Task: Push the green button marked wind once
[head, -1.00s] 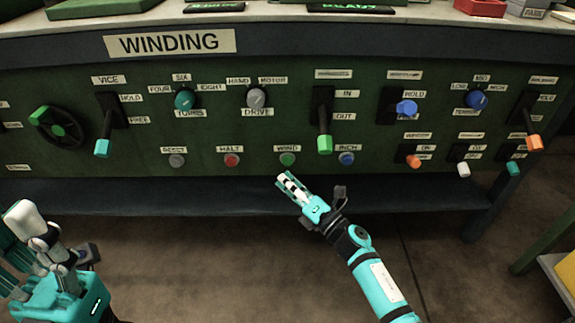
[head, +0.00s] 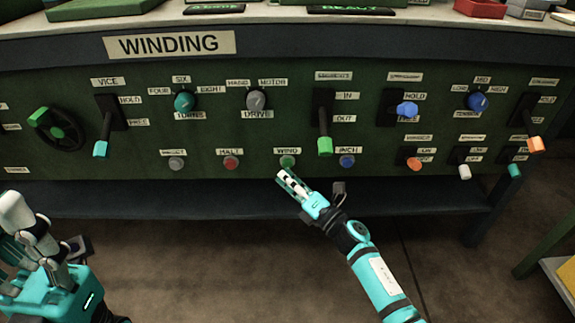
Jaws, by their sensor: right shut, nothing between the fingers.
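The green wind button (head: 287,161) sits in the bottom row of the green panel, under its WIND label. My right gripper (head: 284,176) is shut and empty, with its fingertips just below the button in the picture. I cannot tell whether the tips touch it. The button's lower edge is close to or partly behind the fingertips. My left gripper (head: 22,225) is at the lower left, away from the panel; its fingers are partly cut off by the picture edge.
The red halt button (head: 231,162) is left of the wind button and the blue inch button (head: 347,161) is right. A green-tipped lever (head: 325,146) hangs close above right. A dark shelf (head: 150,200) runs below the panel.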

